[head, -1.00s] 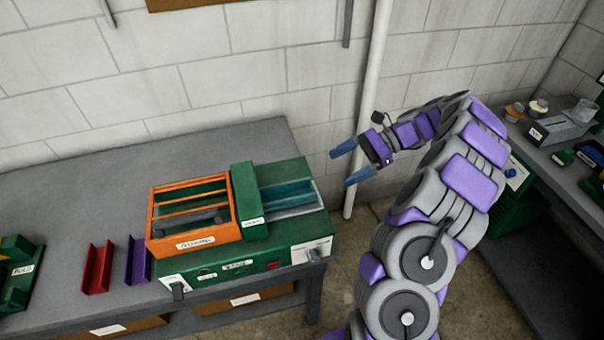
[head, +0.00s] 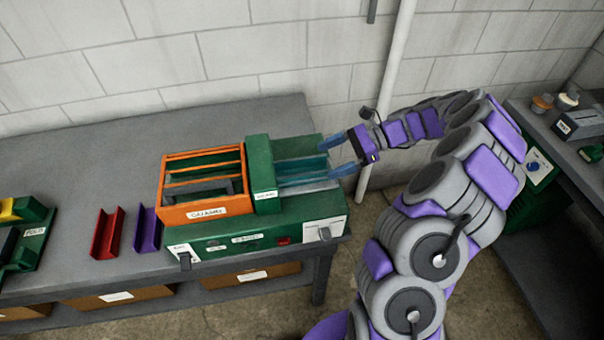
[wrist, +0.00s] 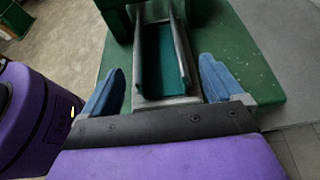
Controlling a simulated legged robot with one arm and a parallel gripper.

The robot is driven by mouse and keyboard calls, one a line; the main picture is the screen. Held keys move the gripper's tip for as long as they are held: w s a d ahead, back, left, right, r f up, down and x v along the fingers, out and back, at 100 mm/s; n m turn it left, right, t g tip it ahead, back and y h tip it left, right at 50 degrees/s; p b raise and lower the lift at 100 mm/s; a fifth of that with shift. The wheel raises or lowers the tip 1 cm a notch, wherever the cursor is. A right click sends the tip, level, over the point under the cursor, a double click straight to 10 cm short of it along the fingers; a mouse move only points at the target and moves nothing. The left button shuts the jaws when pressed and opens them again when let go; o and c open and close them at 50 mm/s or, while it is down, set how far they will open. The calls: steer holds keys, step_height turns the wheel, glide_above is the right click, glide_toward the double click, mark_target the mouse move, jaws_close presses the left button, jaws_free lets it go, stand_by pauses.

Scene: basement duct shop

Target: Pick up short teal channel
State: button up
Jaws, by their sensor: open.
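The short teal channel (head: 300,166) lies in the grey outlet tray on the right side of the green machine (head: 265,237). In the wrist view its teal inside (wrist: 163,62) shows between two dark side walls, and its far end runs under the green housing. My gripper (head: 328,159) is open and empty at the outer end of the channel. In the wrist view one blue finger is on each side of the channel's near end, with gaps between. I cannot tell how far above it the fingers are.
An orange guard frame (head: 205,212) covers the machine's left part. A red channel (head: 107,233) and a purple channel (head: 147,230) lie on the grey bench (head: 60,170) to the left. A white pipe (head: 390,90) runs up the wall behind my arm.

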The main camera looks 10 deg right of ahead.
mark_target(312, 165)
steer(key=shift+b+x, duration=0.9)
steer(key=shift+x, duration=2.25)
steer(key=shift+r, duration=0.25)
steer(key=c, duration=1.1)
steer(key=shift+r, duration=0.15)
